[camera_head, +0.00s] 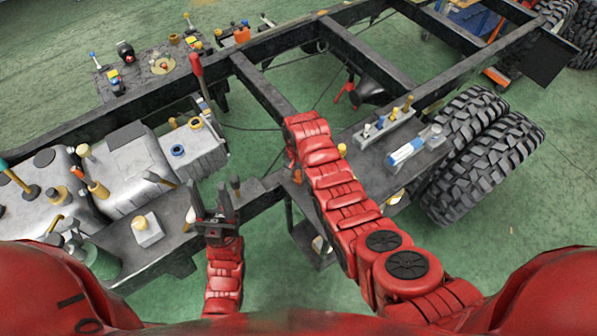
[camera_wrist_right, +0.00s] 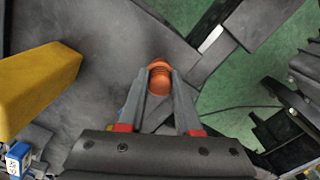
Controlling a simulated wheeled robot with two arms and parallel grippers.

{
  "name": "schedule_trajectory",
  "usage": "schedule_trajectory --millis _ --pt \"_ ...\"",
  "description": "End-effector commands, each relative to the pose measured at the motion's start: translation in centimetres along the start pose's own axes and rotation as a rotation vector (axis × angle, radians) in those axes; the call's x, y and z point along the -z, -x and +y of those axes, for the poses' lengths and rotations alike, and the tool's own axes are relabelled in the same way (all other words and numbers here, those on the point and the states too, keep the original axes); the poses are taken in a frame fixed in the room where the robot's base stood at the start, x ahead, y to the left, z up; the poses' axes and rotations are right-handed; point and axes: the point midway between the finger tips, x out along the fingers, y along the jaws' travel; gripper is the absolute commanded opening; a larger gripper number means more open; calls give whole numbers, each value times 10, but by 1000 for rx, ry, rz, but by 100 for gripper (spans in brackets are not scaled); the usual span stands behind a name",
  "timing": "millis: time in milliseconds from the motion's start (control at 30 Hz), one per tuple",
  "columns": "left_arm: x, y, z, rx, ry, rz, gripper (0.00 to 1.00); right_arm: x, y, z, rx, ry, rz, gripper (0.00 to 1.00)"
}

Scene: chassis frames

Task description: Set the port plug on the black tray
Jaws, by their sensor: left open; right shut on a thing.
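The orange port plug (camera_wrist_right: 160,77) is rounded and sits between the fingertips of my right gripper (camera_wrist_right: 159,84) in the right wrist view. That gripper is shut on it above a dark grey surface (camera_wrist_right: 110,40); I cannot tell the gap beneath. In the head view my right arm largely hides this gripper. A dark, tray-like surface (camera_head: 424,160) lies right of that arm in the head view, with several small items on it; I cannot tell for sure that it is the black tray. My left gripper (camera_head: 214,199) is open and empty, fingers upward, beside the chassis rail.
A yellow block (camera_wrist_right: 38,85) stands left of my right gripper in the wrist view. Black chassis rails (camera_head: 262,90) cross the head view. Grey tanks (camera_head: 125,170) with tools stand at left, and large tyres (camera_head: 485,150) at right. Green floor (camera_head: 540,220) is clear at far right.

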Motion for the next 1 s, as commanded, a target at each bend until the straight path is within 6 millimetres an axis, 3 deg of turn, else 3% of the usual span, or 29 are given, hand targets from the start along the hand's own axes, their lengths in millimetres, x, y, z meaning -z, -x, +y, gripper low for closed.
schedule_trajectory --millis 100,133,300,733,1000 --pt "-1 4 0 0 0 0 50 0 -4 0 0 0 0 0" --pt "0 3 0 0 0 0 50 0 -3 0 0 0 0 36" --pt "0 2 0 0 0 0 50 0 -2 0 0 0 0 63" --pt "0 3 0 0 0 0 50 1 4 -1 2 0 2 63" --pt "-3 17 1 0 0 0 50 2 40 -2 7 1 7 63"
